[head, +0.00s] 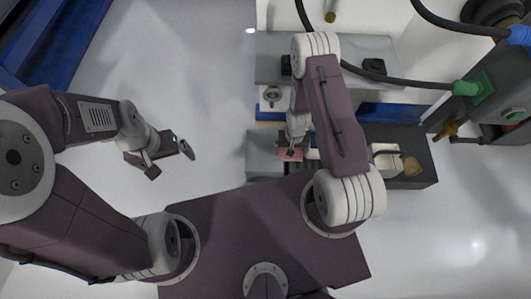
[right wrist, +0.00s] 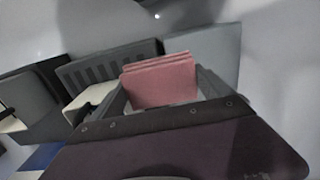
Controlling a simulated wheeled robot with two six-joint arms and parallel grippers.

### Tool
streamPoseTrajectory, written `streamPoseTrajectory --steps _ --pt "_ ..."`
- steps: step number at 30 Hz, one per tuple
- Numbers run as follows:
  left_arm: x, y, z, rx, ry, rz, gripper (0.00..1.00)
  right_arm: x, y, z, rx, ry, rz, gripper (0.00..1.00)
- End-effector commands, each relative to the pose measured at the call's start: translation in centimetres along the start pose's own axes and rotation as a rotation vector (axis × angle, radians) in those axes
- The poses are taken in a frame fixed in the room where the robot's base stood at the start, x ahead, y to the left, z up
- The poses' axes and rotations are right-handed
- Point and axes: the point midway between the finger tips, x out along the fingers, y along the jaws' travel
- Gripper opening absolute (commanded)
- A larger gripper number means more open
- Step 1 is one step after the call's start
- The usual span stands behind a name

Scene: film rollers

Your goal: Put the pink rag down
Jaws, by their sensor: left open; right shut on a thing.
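The pink rag (right wrist: 160,84) is a folded, layered piece standing upright between the fingers of my right gripper (right wrist: 162,95) in the right wrist view. The right gripper is shut on it. In the head view the rag (head: 291,155) shows as a small pink patch at the tip of my right gripper (head: 291,149), over or beside a grey block (head: 262,166). I cannot tell whether the rag touches a surface. My left gripper (head: 170,162) is open and empty, over the bare floor at left, well apart from the rag.
A grey and blue machine (head: 385,88) stands behind the right arm. A dark tray (head: 425,163) with pale items lies to its right. Black hoses (head: 405,84) and a green connector (head: 467,89) are at upper right. A blue frame (head: 62,50) is at upper left. The floor between is clear.

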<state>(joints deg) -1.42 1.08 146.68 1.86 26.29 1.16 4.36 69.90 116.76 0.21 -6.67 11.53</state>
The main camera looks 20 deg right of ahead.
Motion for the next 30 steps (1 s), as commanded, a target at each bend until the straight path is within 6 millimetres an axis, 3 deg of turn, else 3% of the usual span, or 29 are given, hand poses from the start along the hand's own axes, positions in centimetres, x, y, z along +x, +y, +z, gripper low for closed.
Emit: streamPoseTrajectory --steps 2,10,15,21,27,30 --pt "0.8 0.0 0.1 0.000 0.000 0.000 1.00 0.8 -0.9 -0.4 -0.005 0.003 -0.001 0.51" --pt "5.3 -0.1 0.6 0.000 0.000 0.000 1.00 5.7 -7.6 -3.3 -0.007 0.003 -0.001 0.51" --pt "6.6 -0.1 0.7 0.000 0.000 0.000 1.00 7.0 -10.2 -4.5 -0.004 0.002 -0.001 0.51" --pt "6.7 -0.1 0.7 0.000 0.000 0.000 1.00 7.0 -10.7 -4.7 -0.001 0.000 0.000 0.51" --pt "9.5 -0.2 1.0 0.000 0.000 0.000 1.00 10.7 -10.6 -4.6 -0.001 -0.001 0.000 0.51" --pt "9.7 -0.2 1.0 0.000 0.000 0.000 1.00 11.2 -10.6 -4.7 -0.001 0.000 0.000 0.51"
